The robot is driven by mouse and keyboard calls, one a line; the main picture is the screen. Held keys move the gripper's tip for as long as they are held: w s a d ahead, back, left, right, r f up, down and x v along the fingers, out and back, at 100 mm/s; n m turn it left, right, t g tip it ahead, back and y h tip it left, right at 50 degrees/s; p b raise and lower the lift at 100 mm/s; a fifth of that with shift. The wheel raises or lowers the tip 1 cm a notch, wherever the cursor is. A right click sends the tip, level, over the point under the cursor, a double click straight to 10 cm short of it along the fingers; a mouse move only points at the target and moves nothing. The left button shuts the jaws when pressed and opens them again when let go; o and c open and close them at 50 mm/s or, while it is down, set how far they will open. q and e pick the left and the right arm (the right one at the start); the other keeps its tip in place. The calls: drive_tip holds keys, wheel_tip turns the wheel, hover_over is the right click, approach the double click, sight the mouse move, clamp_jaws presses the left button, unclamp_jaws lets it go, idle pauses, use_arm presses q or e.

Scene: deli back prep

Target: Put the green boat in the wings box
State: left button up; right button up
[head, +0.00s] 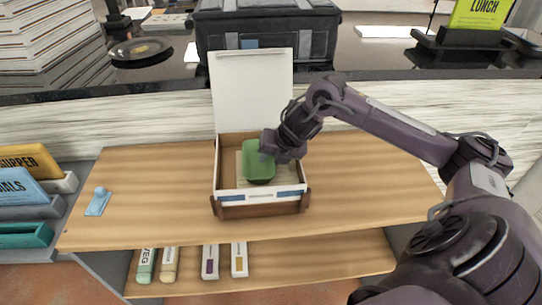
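The green boat (257,163) is tilted up inside the open wings box (262,196), over its floor. The fingertips are mostly hidden, and I cannot tell whether the boat touches the box floor. My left gripper is not in view.
The wooden table (370,180) is clear on both sides of the box, apart from a small blue object (98,203) at the left. Bins with signs (25,185) stand further left. Several cartons (210,262) lie on the lower shelf. A black bag (265,32) sits on the counter behind.

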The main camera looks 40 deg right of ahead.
drive_tip(key=shift+r+p, duration=3.6)
drive_tip(key=shift+r, duration=0.8)
drive_tip(key=shift+s+r, duration=0.2)
drive_tip(key=shift+r, duration=0.25)
drive_tip(key=b+v, duration=0.1)
drive_tip(key=v, duration=0.5)
drive_tip(key=shift+s+r+b, duration=0.25)
drive_tip(key=shift+r+b, duration=0.05)
drive_tip(key=shift+b, duration=0.1)
